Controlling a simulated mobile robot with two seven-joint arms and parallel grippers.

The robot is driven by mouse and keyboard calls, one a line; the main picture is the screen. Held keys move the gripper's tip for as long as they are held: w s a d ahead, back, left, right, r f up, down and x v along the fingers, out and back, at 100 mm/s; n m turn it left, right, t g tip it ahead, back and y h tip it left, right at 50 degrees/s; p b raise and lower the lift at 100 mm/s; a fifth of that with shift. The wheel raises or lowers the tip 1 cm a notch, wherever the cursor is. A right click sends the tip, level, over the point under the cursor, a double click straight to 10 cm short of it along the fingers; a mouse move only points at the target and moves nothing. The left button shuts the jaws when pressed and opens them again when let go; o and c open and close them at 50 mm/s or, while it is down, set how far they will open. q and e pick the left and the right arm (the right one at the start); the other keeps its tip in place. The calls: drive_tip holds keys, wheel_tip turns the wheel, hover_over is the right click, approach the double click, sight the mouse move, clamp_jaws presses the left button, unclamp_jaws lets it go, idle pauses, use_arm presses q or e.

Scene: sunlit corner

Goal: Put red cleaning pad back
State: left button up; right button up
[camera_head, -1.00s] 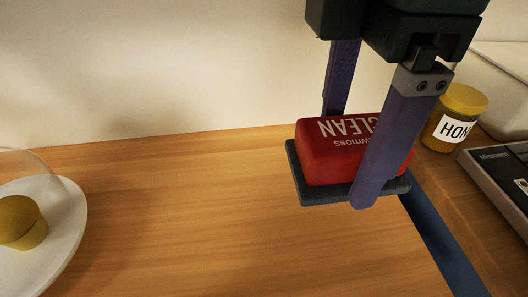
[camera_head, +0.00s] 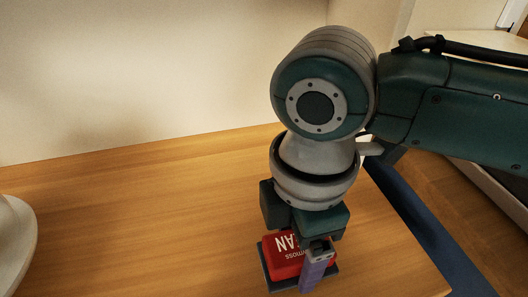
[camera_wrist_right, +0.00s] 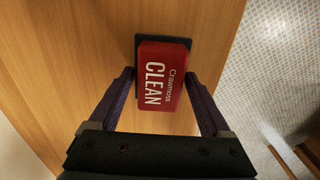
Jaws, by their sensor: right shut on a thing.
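The red cleaning pad (camera_head: 280,262) has a dark base and white "CLEAN" lettering. It is low in the head view, over the near part of the wooden table. My right gripper (camera_head: 301,276) is shut on it, with one purple finger in front of it. In the right wrist view the pad (camera_wrist_right: 163,85) is between the two fingers of my right gripper (camera_wrist_right: 160,78), lettering facing the camera. I cannot tell whether its base touches the table. My left gripper is not in view.
The wooden table (camera_head: 130,215) is clear left of the pad. A blue strip (camera_head: 425,225) runs along the table's right side. In the wrist view, patterned floor (camera_wrist_right: 275,75) lies beyond the table edge.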

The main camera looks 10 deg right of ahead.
drive_tip(key=shift+f, duration=0.35)
drive_tip(key=shift+f, duration=0.15)
drive_tip(key=o, duration=1.1)
